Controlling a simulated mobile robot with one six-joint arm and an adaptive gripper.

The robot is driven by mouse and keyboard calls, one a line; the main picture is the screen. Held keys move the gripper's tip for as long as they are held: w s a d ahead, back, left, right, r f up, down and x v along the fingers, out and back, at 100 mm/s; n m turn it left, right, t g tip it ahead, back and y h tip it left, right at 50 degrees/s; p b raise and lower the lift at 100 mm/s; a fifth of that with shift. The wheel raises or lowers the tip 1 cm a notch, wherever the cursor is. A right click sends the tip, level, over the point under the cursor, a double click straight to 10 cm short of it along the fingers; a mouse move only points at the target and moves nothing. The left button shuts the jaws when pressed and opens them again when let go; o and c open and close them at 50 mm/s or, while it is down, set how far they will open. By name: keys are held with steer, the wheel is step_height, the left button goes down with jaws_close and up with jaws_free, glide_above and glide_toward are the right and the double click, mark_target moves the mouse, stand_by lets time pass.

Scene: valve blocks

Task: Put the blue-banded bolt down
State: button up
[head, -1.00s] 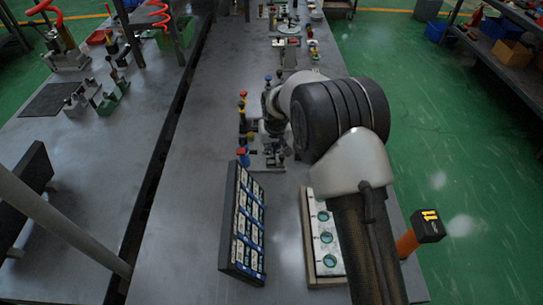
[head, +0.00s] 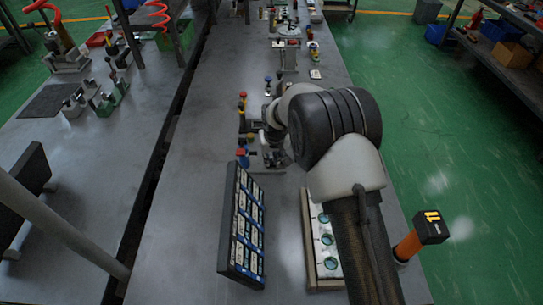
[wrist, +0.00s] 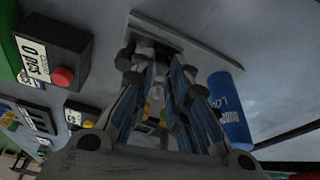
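My gripper (head: 268,138) is low over the grey bench in the head view, beside a cluster of small fixtures and partly hidden by my arm. In the wrist view its fingers (wrist: 158,75) reach up the middle of the picture. Dark shadow and the finger links hide what lies between them, so I cannot tell whether it holds anything. I cannot make out the blue-banded bolt for certain. A small upright piece with a blue top (head: 268,80) stands just beyond the gripper in the head view.
A tilted dark label board (head: 243,225) and a tray with round teal-ringed openings (head: 311,265) stand nearer. A blue lettered cylinder (wrist: 230,112) is right of the fingers; a box with a red button (wrist: 63,77) is left. The bench left of the fixtures is clear.

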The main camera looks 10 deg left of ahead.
steer(key=shift+r, duration=0.5)
steer(key=p+v, duration=0.3)
steer(key=v, duration=0.8)
steer(key=shift+s, duration=0.2)
steer(key=shift+d+r, duration=0.15)
steer(key=shift+d, duration=0.05)
steer(key=s+d+r+m+t, duration=0.1)
steer(key=s+d+r, duration=0.5)
steer(key=d+r, duration=0.3)
steer(key=s+d+r+m, duration=0.2)
steer(key=s+d+r, duration=0.5)
steer(key=d+r, duration=0.25)
steer(key=s+d+m, duration=0.1)
steer(key=s+d, duration=0.3)
steer(key=s, duration=0.6)
steer(key=s+d+r+m+h, duration=0.1)
steer(key=s+d, duration=0.4)
steer(key=s, duration=0.5)
steer(key=shift+s+t, duration=0.3)
